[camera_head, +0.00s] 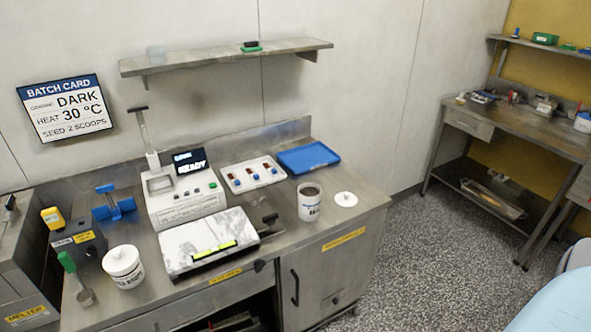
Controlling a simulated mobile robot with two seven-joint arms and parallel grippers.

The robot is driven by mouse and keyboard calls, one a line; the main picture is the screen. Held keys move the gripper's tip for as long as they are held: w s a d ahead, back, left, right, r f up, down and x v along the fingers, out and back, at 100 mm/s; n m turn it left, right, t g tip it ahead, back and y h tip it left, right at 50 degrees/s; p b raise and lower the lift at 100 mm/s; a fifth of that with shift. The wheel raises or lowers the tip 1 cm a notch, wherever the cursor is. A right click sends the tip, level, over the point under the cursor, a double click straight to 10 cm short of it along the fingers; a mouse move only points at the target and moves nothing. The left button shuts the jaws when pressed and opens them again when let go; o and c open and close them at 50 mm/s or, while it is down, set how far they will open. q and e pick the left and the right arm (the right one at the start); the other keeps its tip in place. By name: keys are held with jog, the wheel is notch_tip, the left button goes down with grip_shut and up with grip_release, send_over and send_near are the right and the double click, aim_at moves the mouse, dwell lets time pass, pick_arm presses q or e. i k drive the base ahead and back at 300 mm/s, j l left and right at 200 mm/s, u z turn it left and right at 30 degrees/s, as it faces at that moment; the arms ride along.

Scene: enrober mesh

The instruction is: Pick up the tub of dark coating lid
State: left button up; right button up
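An open white tub (309,207) with dark brown contents stands upright on the right part of the steel bench. Its blue label is too small to read fully. A round white lid (346,199) with a small knob lies flat on the bench just right of this tub, apart from it. A second white tub (125,275) stands at the front left, with a white lid (121,258) on top. Its label is too small to read, so I cannot tell which tub is the dark coating. Neither of my grippers is in view.
A machine with a "READY" screen (189,162) and a marbled slab (207,240) fill the bench middle. A white sample tray (253,174) and blue tray (308,157) lie behind the open tub. The bench right of the loose lid is clear.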

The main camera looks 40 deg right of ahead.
aim_at(346, 199)
jog(key=z, duration=1.25)
